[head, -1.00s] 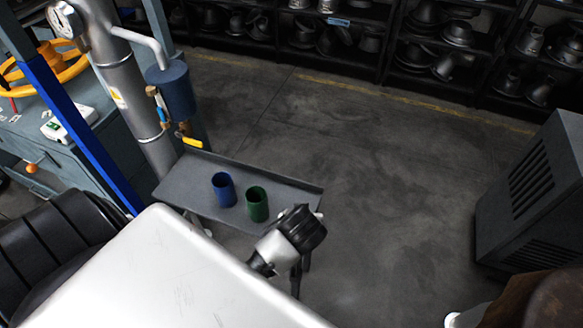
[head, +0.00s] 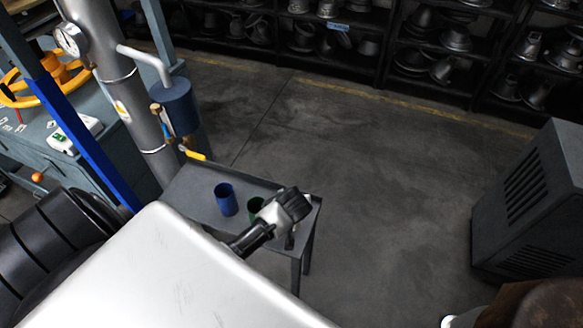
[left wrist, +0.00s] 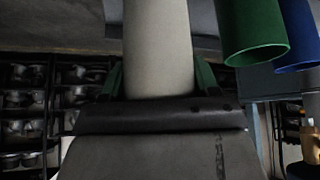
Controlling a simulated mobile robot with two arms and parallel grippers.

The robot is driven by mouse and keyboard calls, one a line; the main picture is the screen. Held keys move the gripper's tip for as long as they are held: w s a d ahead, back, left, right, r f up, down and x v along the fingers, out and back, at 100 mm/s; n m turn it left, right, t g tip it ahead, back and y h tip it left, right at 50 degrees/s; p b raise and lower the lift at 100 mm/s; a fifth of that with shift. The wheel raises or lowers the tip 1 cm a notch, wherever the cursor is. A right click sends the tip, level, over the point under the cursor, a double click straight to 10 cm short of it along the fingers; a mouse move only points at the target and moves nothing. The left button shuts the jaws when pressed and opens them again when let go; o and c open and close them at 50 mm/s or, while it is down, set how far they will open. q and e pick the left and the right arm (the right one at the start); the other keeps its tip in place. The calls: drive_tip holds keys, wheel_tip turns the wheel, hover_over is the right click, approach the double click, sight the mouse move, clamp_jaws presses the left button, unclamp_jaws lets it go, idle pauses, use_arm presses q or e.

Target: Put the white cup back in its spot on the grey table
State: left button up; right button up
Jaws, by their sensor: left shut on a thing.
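The white cup (left wrist: 158,45) is held between the green-sided fingers of my left gripper (left wrist: 158,82) in the left wrist view. In the head view my left gripper (head: 294,205) is over the right end of the grey table (head: 200,178), and the cup is mostly hidden behind it. I cannot tell whether the cup touches the tabletop. The green cup (head: 254,206) stands just left of the gripper, partly covered by it. The green cup also shows at the upper right of the wrist view (left wrist: 252,35). My right gripper is not in view.
A blue cup (head: 226,199) stands upright left of the green cup. A steel column with a blue tank (head: 176,108) rises behind the table's left end. A grey vented cabinet (head: 530,205) stands at the right. The floor between is clear.

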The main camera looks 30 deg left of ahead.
use_arm(q)
drive_tip(key=shift+f, duration=2)
drive_tip(key=shift+f, duration=0.1)
drive_tip(key=o, duration=1)
drive_tip(key=shift+f, duration=0.1)
drive_tip(key=shift+c, duration=0.2)
drive_tip(key=shift+r, duration=0.3)
drive_tip(key=v, duration=1.2)
drive_tip(key=shift+p, duration=0.4)
drive_tip(key=shift+f, duration=0.2)
